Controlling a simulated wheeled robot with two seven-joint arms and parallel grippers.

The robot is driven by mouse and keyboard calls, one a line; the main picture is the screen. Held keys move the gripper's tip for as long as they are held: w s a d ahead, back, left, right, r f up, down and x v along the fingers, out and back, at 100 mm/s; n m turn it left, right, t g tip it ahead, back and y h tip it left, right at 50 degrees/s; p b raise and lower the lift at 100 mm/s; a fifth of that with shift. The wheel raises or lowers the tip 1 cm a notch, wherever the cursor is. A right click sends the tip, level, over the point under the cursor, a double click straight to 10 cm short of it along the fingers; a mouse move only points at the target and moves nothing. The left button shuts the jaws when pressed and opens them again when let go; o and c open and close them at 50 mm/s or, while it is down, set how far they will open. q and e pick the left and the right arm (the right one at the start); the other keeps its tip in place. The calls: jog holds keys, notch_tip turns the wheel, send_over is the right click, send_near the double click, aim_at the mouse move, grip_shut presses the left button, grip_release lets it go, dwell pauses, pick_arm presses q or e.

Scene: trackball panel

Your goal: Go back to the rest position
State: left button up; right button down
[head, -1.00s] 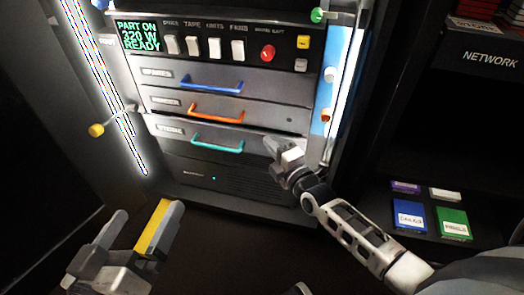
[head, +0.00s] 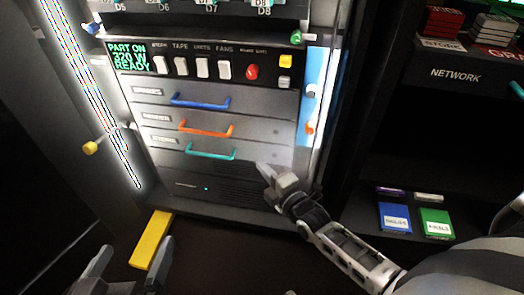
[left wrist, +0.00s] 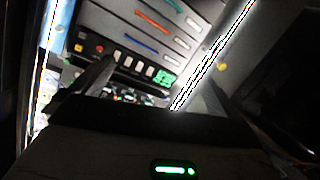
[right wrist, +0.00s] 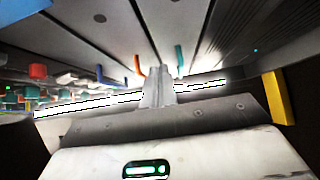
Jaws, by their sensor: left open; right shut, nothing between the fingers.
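My left gripper (head: 128,268) is at the bottom left of the head view, its two fingers apart with nothing between them. Its fingers also show spread in the left wrist view (left wrist: 152,88). My right gripper (head: 268,172) is shut and empty in front of the cabinet's lower right part, right of and below the teal handle (head: 211,151). Its closed fingers show in the right wrist view (right wrist: 157,85). I cannot tell whether they touch the cabinet front.
The cabinet has three drawers with blue (head: 200,101), orange (head: 207,129) and teal handles, below a switch row (head: 202,68). A yellow block (head: 151,238) lies low near my left gripper. A yellow knob (head: 90,148) sticks out at left. Dark shelves (head: 450,130) stand at right.

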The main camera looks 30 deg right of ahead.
jog(key=s+p, duration=0.1)
jog(key=s, duration=0.5)
jog(key=shift+s+d, duration=0.25)
jog(key=shift+s, duration=0.15)
